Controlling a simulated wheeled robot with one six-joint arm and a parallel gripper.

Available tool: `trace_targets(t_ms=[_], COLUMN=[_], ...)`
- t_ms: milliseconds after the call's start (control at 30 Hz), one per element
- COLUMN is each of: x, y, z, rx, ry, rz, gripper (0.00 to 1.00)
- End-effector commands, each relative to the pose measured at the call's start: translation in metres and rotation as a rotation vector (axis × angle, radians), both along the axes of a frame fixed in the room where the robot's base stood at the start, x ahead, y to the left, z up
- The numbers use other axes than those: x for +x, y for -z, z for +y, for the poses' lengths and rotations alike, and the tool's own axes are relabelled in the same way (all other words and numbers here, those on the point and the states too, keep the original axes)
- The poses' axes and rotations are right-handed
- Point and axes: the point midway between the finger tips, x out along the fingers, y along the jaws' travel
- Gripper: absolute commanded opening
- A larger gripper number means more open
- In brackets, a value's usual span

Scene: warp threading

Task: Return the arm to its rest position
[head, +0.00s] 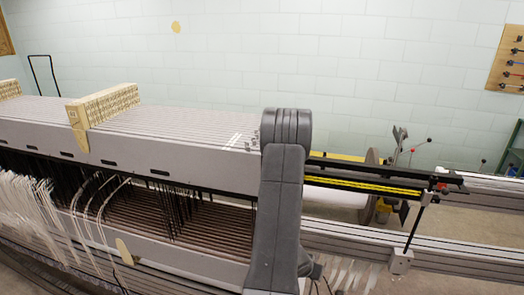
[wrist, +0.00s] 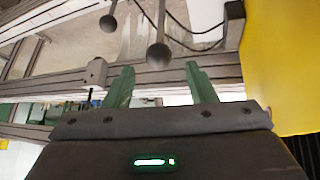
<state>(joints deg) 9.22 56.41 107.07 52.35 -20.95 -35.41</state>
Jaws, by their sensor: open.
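My gripper (wrist: 160,72) shows in the wrist view with its two green fingers spread apart. The gap between them is empty. In the head view my grey arm stands upright in front of the loom frame (head: 215,170), and the gripper itself cannot be made out there. The arm hides part of the loom's right end. Many pale threads (head: 30,200) hang in front of the loom at the left.
A black-and-yellow rail (head: 365,185) runs right from behind my arm, above metal beams (head: 450,250). A wooden block (head: 105,103) sits on the loom. In the wrist view, rods with round ends (wrist: 159,56) lie beyond the fingers and a yellow surface (wrist: 285,65) is at right.

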Motion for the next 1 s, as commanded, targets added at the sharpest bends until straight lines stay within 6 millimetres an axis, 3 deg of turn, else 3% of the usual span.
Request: trace_targets(t_ms=[133, 400, 1000], x=[0.010, 0.021, 0.022], y=[0.022, 0.043, 0.043], z=[-0.009, -0.018, -0.019], rx=[0.000, 0.001, 0.000], ry=[0.000, 0.002, 0.000], rz=[0.002, 0.002, 0.000], gripper=[0.51, 0.51, 0.51])
